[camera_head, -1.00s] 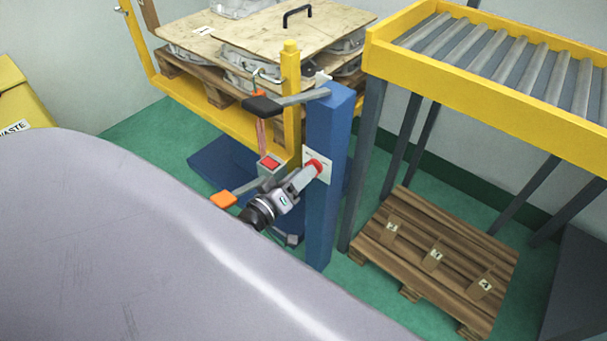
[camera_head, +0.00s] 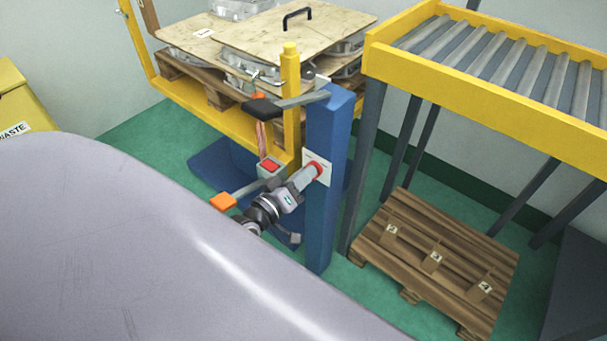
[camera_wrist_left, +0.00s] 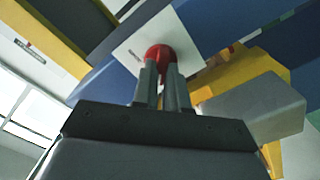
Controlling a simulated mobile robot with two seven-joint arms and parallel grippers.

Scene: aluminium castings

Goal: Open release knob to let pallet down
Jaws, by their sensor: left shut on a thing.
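The release knob (camera_head: 315,167) is red and sits on a white plate on the blue post (camera_head: 325,225). It also shows as a red ball in the left wrist view (camera_wrist_left: 158,54). My left gripper (camera_head: 311,171) is shut on it; in the left wrist view its two fingers (camera_wrist_left: 160,72) close around the knob's sides. The loaded pallet (camera_head: 216,97) is wooden and rests raised on the yellow lift frame (camera_head: 190,108), left of the post. Metal castings (camera_head: 245,68) and plywood sheets (camera_head: 285,35) lie on it. My right gripper is out of view.
A lever with a dark grip (camera_head: 262,106) juts out above the knob, and an orange-tipped lever (camera_head: 223,201) is beside my left wrist. A red-topped button box (camera_head: 270,168) is close by. A roller conveyor (camera_head: 480,90) stands right, with an empty pallet (camera_head: 435,255) on the floor.

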